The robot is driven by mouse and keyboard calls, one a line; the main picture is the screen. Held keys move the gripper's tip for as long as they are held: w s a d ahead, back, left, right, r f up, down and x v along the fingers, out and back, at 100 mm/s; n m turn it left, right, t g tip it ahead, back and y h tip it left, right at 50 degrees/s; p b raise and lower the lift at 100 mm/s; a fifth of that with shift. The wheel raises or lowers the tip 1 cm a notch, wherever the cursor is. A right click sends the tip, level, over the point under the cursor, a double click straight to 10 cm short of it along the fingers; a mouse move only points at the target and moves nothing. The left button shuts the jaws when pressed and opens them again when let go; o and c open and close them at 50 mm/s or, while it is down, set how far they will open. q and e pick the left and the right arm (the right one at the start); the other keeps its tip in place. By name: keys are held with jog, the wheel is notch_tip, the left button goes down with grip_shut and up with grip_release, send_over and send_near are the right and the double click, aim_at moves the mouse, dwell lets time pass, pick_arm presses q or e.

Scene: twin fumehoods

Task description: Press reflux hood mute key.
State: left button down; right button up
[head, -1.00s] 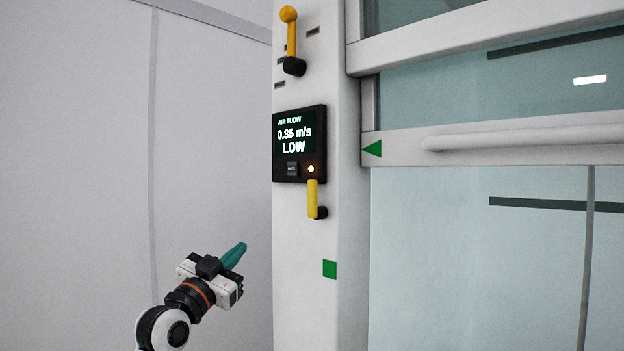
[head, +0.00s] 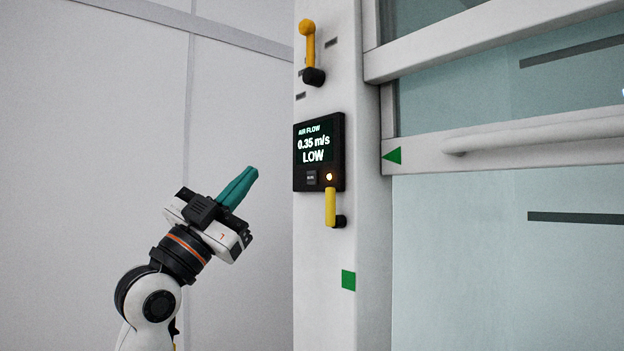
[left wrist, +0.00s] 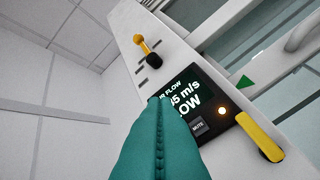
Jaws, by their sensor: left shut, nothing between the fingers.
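The black air flow panel (head: 298,180) is on the white post of the hood and reads 0.35 m/s LOW. Its small grey mute key (head: 311,177) sits at the lower part of the panel, left of a lit amber lamp (head: 329,177). My left gripper (head: 252,173) has teal fingers, is shut and empty, and points up and right, to the left of the panel and apart from it. In the left wrist view the mute key (left wrist: 198,127) shows just right of the fingers (left wrist: 160,125), which cover the panel's left part. My right gripper is not in view.
A yellow handle (head: 331,206) stands out just below the lamp. Another yellow handle (head: 308,42) is higher on the post (head: 320,290). The glass sash with its white rail (head: 540,135) is at right. The space before the left wall (head: 90,150) is clear.

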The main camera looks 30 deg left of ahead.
aim_at(312, 178)
pick_arm(q)
jog(key=w+d+p, duration=0.2)
jog(key=w+d, duration=0.1)
jog(key=w, duration=0.5)
jog(key=shift+w+d, duration=0.15)
jog(key=shift+d, duration=0.05)
dwell(0.4)
dwell(1.4)
jog(key=shift+w+d, duration=0.1)
jog(key=shift+w+d, duration=0.1)
jog(key=shift+w, duration=0.15)
